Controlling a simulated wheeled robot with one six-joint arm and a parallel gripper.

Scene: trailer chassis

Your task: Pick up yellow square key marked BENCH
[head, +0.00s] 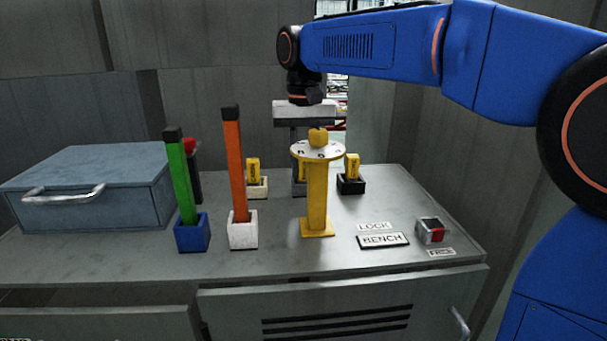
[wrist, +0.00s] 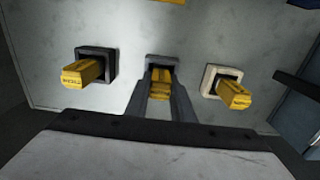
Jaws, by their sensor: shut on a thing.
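Three yellow square keys stand in small square holders. In the wrist view, the middle yellow key (wrist: 160,91) is in a grey holder (wrist: 163,61), between the two fingers of my gripper (wrist: 161,85), which is shut on it. Another yellow key (wrist: 83,72) stands in a black holder at left, and a third (wrist: 234,94) in a cream holder at right. Those two also show in the head view, in the black holder (head: 351,184) and the cream holder (head: 257,188). There the post hides most of the middle key and the fingertips. I cannot read the key lettering clearly.
A yellow post (head: 317,195) with a round white top stands in front of my gripper. Green (head: 180,185) and orange (head: 236,165) bars stand upright at left, near a blue-grey box (head: 90,185). A BENCH plate (head: 383,240) and a red-fronted block (head: 432,231) are at front right.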

